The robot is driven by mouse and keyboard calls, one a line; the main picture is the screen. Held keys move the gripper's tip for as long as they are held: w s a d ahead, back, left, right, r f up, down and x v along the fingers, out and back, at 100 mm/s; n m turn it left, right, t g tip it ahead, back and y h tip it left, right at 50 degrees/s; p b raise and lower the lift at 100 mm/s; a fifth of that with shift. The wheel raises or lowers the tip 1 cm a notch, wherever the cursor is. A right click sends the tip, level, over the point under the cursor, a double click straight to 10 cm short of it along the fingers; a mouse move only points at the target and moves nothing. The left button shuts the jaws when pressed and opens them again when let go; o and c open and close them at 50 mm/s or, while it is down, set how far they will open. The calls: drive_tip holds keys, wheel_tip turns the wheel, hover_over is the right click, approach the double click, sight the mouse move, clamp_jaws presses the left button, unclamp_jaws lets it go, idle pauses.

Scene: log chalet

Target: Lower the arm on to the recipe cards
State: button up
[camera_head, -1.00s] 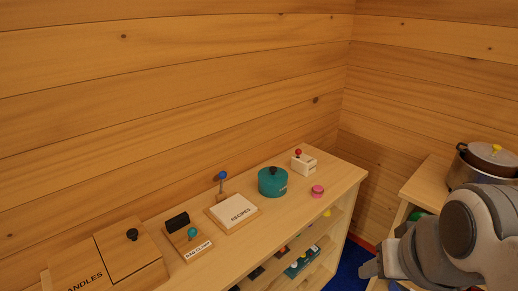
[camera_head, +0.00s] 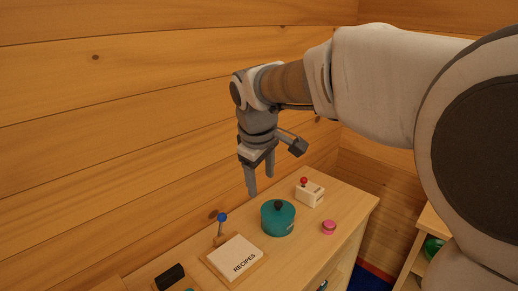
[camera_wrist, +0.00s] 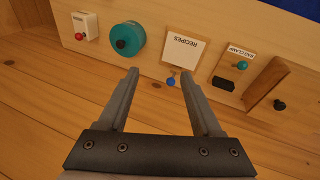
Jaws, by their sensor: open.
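The recipe cards (camera_head: 238,257) are a white stack marked RECIPES on a wooden base (camera_head: 212,268) on the shelf top. The arm (camera_head: 220,231) stands up at the back of the base, raised off the cards, with a blue knob (camera_head: 222,217) on top. My gripper (camera_head: 260,184) is open and empty, pointing down, above and to the right of the knob and apart from it. In the wrist view the blue knob (camera_wrist: 171,81) shows between the fingers, near the right fingertip, with the cards (camera_wrist: 186,49) beyond it.
A teal pot (camera_head: 278,220) with a black knob stands right of the cards. A bag clamp (camera_wrist: 234,68) and wooden box (camera_wrist: 272,85) show in the wrist view. The log wall rises behind.

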drive_tip(key=w+a+f+n, duration=0.2)
drive_tip(key=w+a+f, duration=0.15)
drive_tip(key=a, duration=0.25)
drive_tip(key=w+a+f+n, duration=0.3)
drive_tip(key=a+f, duration=0.1)
drive_tip(key=a, duration=0.2)
approach(221, 227)
drive_tip(key=shift+g, duration=0.3)
drive_tip(key=x, duration=0.6)
drive_tip(key=w+x, duration=0.1)
drive_tip(key=x, duration=0.2)
drive_tip(key=shift+w+d+r+p, duration=0.15)
drive_tip(key=shift+d+r+p, duration=0.05)
drive_tip(key=shift+d+p, duration=0.2)
clamp_jaws()
